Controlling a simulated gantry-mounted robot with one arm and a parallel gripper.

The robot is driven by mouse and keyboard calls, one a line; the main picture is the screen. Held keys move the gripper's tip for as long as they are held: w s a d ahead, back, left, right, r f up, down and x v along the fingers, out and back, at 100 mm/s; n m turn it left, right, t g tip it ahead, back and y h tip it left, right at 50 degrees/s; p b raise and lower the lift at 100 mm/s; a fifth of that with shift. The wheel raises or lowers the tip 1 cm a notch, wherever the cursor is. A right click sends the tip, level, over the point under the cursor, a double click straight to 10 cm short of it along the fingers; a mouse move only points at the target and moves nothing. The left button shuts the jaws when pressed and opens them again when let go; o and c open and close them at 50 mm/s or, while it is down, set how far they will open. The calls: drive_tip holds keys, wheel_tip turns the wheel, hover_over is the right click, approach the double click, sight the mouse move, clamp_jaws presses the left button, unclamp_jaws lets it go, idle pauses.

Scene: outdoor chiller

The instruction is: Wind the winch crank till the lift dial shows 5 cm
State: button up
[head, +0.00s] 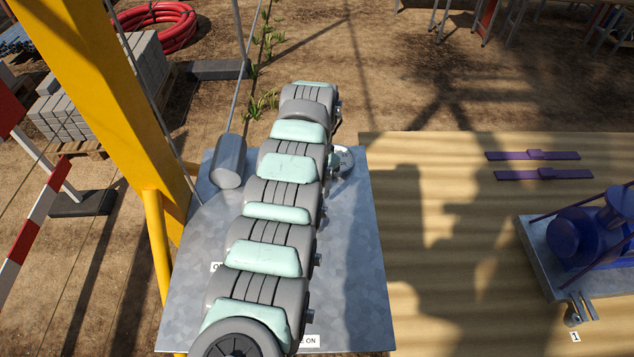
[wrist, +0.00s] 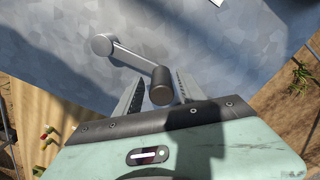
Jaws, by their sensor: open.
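The winch crank shows in the wrist view, with a round grey hub (wrist: 102,45), a thin metal arm and a dark cylindrical handle (wrist: 160,85). My gripper (wrist: 159,73) is open, with one finger on each side of the handle. The handle appears between the fingers with gaps showing; I cannot tell its depth relative to the fingertips. In the head view my arm hides the crank and gripper. A round pale dial-like disc (head: 344,159) shows beside my arm, partly hidden; its reading is not legible.
A grey metal plate (head: 350,260) lies under my arm, with a metal cylinder (head: 229,161) on a line at left. A yellow post (head: 110,90) stands left. The wooden surface (head: 440,230) holds purple strips (head: 545,174) and a blue device (head: 575,235).

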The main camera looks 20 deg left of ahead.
drive_tip(key=shift+r, duration=0.1)
wheel_tip(320, 180, up, 11)
drive_tip(key=shift+f+b, duration=0.15)
drive_tip(key=shift+b, duration=0.4)
